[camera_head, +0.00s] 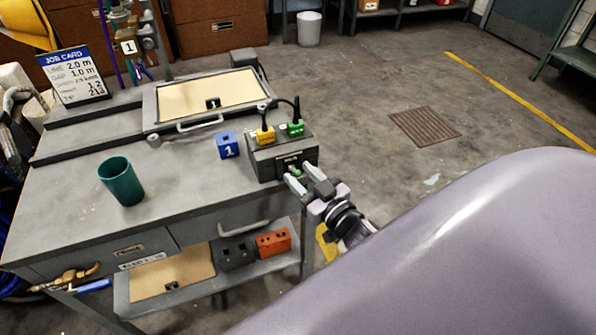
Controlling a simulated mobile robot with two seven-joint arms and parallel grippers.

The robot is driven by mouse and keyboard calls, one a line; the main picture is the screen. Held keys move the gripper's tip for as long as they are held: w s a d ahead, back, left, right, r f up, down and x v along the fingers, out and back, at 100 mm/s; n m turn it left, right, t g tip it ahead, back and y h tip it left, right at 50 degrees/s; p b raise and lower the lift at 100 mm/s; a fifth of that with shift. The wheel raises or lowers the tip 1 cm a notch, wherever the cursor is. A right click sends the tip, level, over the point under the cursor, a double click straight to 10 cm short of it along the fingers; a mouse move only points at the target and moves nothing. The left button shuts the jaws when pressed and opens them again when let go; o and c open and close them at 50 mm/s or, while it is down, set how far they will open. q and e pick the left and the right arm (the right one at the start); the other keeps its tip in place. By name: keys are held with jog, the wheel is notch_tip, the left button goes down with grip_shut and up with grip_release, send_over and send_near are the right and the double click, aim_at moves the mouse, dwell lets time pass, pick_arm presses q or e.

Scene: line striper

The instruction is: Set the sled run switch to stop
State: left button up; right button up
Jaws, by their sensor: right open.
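A dark grey control box (264,162) stands at the right end of the grey workbench. A small switch with a green part (295,172) shows on its front face, under a small label too small to read. I cannot tell which position the switch is in. A yellow plug (265,136) and a green plug (295,128) sit on top of the box with a black cable. My right gripper (301,180) is open, its fingertips close in front of the switch; I cannot tell if they touch it. My left gripper is not in view.
A blue block marked 1 (227,145) stands left of the box. A green cup (122,182) stands on the bench (75,215). A framed tan panel (205,97) lies behind. An orange block (273,243) sits on the lower shelf. My arm covers the lower right.

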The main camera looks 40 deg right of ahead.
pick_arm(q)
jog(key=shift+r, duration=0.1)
pick_arm(e)
jog(key=shift+w, duration=0.85)
